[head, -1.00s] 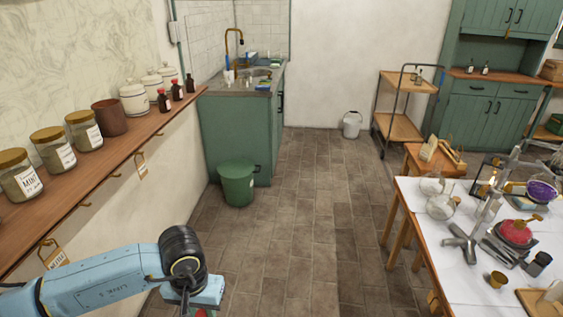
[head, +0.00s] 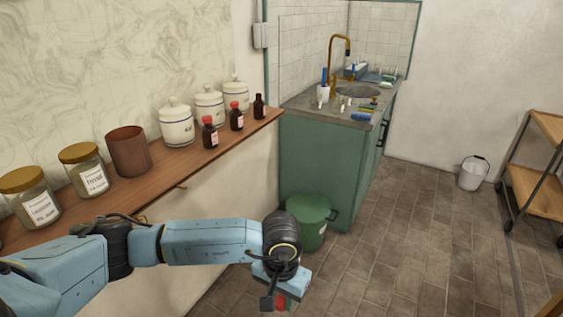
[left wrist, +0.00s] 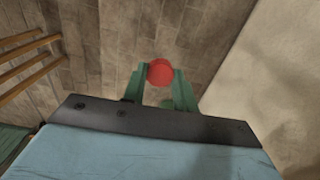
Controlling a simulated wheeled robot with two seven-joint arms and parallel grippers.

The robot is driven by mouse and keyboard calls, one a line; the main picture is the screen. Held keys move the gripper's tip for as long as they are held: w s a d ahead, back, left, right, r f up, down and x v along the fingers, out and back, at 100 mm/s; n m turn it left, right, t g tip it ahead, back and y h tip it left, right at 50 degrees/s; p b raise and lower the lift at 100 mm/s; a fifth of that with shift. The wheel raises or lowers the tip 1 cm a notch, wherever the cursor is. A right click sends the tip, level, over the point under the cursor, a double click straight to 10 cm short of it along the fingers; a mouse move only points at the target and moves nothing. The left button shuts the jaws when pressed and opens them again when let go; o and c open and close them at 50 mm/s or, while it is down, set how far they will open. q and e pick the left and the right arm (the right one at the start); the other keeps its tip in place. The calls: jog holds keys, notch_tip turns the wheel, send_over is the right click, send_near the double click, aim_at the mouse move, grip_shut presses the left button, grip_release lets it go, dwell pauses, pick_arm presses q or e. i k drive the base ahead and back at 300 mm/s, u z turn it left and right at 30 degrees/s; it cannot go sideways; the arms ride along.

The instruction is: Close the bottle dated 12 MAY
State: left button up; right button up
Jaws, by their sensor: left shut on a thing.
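Three small brown bottles stand on the wooden wall shelf in the head view. The left bottle (head: 210,134) and the middle bottle (head: 236,118) wear red caps. The right bottle (head: 259,107) shows no red cap. Their label dates are too small to read. My left gripper (head: 282,302) is low in front of the shelf, well apart from the bottles. In the left wrist view its green fingers (left wrist: 160,90) are shut on a round red cap (left wrist: 160,72). My right gripper is not in view.
White lidded jars (head: 177,124), a brown pot (head: 128,151) and glass jars (head: 83,170) share the wooden shelf (head: 180,169). A green bin (head: 308,222) stands by the green sink cabinet (head: 325,160).

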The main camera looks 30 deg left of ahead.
aim_at(259, 104)
jog(key=i, duration=1.65)
jog(key=u, duration=1.7)
